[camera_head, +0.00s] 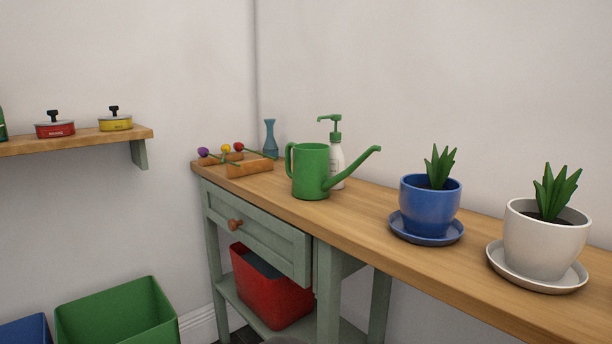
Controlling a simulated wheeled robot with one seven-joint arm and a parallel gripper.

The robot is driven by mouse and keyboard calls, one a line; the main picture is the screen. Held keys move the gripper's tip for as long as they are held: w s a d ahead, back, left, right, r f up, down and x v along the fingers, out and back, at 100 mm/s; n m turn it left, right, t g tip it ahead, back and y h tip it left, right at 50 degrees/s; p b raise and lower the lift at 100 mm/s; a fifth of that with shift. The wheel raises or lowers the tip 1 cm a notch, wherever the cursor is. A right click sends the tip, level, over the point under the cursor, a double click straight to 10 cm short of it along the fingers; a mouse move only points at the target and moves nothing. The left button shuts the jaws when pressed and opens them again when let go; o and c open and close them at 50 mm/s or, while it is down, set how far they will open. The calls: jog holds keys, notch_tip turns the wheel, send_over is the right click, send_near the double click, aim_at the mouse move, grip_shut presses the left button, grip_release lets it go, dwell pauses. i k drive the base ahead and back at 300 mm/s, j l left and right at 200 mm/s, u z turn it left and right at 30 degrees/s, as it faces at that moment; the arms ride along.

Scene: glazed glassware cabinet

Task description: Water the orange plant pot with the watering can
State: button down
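The green watering can (310,172) stands upright on the wooden tabletop (375,212). Its handle is on the left and its long spout points right, toward the plant pots. A blue pot (430,206) with a spiky green plant sits on a blue saucer to the right of the can. A white pot (543,245) with a similar plant sits on a white saucer farther right. No orange pot shows in this view. My gripper is not in view.
A white bottle with a green pump (337,157) stands close behind the can. A blue vase (270,138) and wooden blocks with colored flowers (249,168) are at the table's left end. Red (270,291) and green (120,315) bins sit lower. A shelf (75,139) holds small pots.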

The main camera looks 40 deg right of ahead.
aim_at(311, 175)
jog(key=i+j, duration=0.25)
jog(key=j, duration=0.2)
jog(key=i+j, duration=0.55)
jog(key=j, duration=0.3)
jog(key=i+j+z, duration=0.1)
jog(key=z, duration=0.2)
jog(key=j+z, duration=0.1)
jog(key=z, duration=1.3)
